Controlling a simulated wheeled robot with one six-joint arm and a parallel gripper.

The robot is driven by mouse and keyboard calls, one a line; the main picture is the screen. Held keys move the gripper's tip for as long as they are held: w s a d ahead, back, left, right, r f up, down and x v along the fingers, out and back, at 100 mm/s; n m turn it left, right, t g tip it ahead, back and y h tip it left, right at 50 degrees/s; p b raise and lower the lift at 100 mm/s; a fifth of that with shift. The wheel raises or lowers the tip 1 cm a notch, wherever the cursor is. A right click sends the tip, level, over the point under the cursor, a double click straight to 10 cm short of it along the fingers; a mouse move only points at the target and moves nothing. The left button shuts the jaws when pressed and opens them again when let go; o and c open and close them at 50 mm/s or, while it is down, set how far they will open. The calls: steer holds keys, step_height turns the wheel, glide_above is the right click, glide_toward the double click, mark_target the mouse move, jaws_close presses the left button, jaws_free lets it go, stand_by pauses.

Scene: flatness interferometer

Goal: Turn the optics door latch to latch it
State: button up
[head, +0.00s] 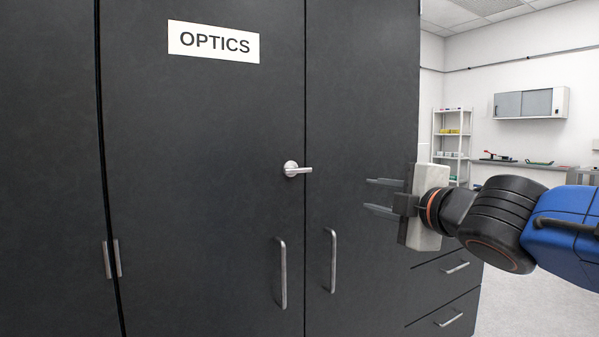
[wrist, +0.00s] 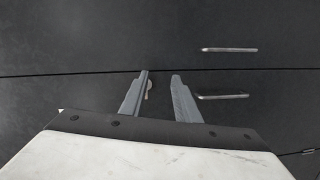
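The optics door latch (head: 297,170) is a silver lever on a round base, on the dark door beneath the white OPTICS sign (head: 213,42). Its lever lies level and points right, reaching across the door seam. My gripper (head: 369,195) is to the right of the latch and a little lower, apart from it, with its fingers pointing left. The fingers are apart with nothing between them that I can make out. In the wrist view my gripper (wrist: 162,76) faces the dark doors; a small metal piece, probably the latch, shows beside the left finger, partly hidden by it.
Two vertical bar handles (head: 283,274) (head: 333,261) flank the seam below the latch. Drawers with bar handles (head: 455,268) are at the lower right of the cabinet. A shelf rack (head: 452,135) and wall cabinet (head: 531,103) stand far behind. The space before the doors looks clear.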

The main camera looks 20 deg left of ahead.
mark_target(299, 171)
steer(key=s+a+r+n+g+y, duration=0.2)
steer(key=s+a+r+n+y, duration=0.15)
steer(key=a, duration=0.35)
steer(key=shift+h, duration=0.35)
steer(key=x, duration=1.1)
steer(key=w+d+x, duration=0.1)
steer(key=x, duration=0.5)
steer(key=shift+w+a, duration=0.2)
steer(key=shift+a, duration=0.05)
steer(key=shift+c, duration=0.6)
jaws_close()
